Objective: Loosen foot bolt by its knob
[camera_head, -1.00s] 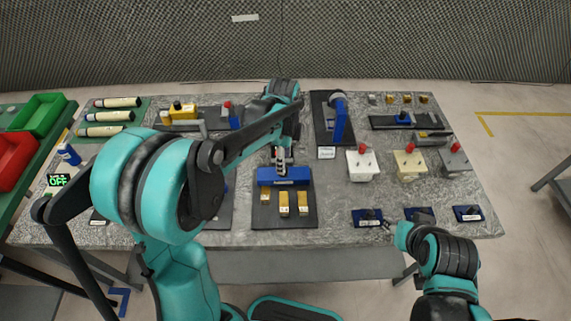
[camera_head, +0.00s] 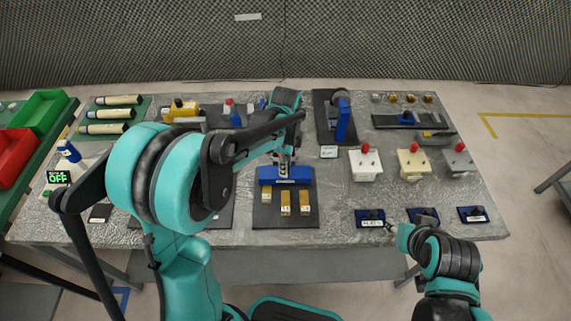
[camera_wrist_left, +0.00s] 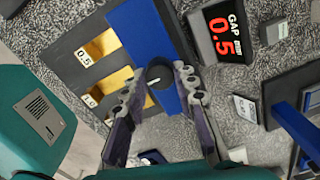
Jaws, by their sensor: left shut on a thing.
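A blue block (camera_head: 299,174) lies across the back of a black plate (camera_head: 263,215) at the middle of the table. In the left wrist view the blue block (camera_wrist_left: 146,32) carries a round black knob (camera_wrist_left: 157,83). My left gripper (camera_head: 285,164) is above the blue block. In the left wrist view its fingers (camera_wrist_left: 160,75) stand either side of the knob and are shut on it. The bolt below the knob is hidden. My right gripper (camera_head: 396,231) is by the table's front edge, apart from the knob; its jaws are too small to read.
Brass blocks (camera_head: 285,204) stand on the plate in front of the blue block. A display reading GAP 0.5 (camera_wrist_left: 226,32) is beside it. A blue upright fixture (camera_head: 343,118) stands behind to the right. Boxes with red knobs (camera_head: 366,167) and small blue holders (camera_head: 370,217) occupy the right side.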

